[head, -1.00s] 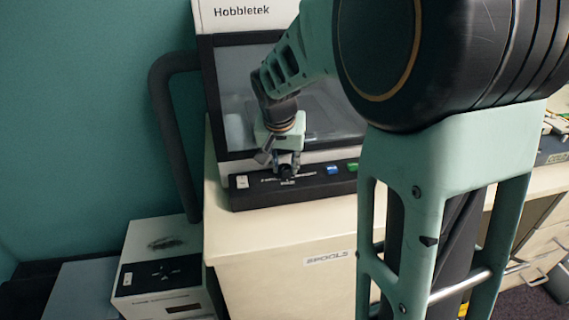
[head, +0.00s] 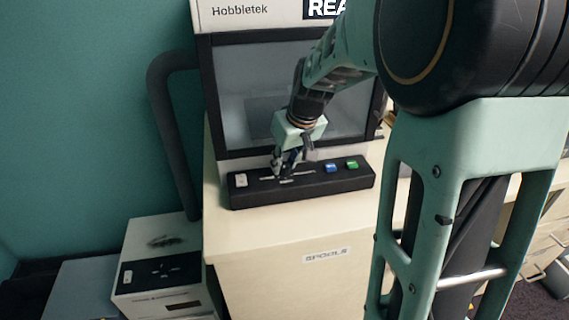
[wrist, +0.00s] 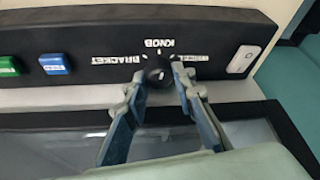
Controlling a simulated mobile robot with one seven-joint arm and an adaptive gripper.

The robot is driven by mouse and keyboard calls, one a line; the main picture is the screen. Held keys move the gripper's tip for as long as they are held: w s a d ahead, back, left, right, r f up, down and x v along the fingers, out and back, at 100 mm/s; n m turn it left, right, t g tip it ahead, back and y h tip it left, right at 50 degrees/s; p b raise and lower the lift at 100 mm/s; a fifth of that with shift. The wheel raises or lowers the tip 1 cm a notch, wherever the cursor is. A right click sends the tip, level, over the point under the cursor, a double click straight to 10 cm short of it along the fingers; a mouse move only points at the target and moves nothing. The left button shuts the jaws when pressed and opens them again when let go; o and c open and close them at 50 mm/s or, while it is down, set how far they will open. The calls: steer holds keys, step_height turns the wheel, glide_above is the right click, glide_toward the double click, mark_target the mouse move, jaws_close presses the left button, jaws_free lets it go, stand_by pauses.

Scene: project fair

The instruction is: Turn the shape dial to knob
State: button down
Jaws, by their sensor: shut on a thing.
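The shape dial (wrist: 158,71) is a small round black knob on the black control panel (wrist: 95,40). In the wrist view the word BRACKET is printed to its left, KNOB just beyond it, and a third label to its right is partly covered by a fingertip. I cannot make out where the dial points. My gripper (wrist: 159,80) is shut on the dial, one finger on each side. In the head view my gripper (head: 286,164) reaches down onto the panel (head: 345,182), tilted, and mostly hides the dial.
A blue button (wrist: 54,64) and a green button (wrist: 9,66) lie left of the dial in the wrist view, a white switch (wrist: 243,59) right. The machine's dark window (head: 235,90) stands close behind the panel. The cream cabinet top (head: 255,228) in front is clear.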

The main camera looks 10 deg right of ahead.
steer(key=shift+n, duration=0.6)
steer(key=c, duration=1.9)
jaws_free()
steer(key=v, duration=1.2)
steer(key=shift+d, duration=0.25)
steer(key=shift+w, duration=0.15)
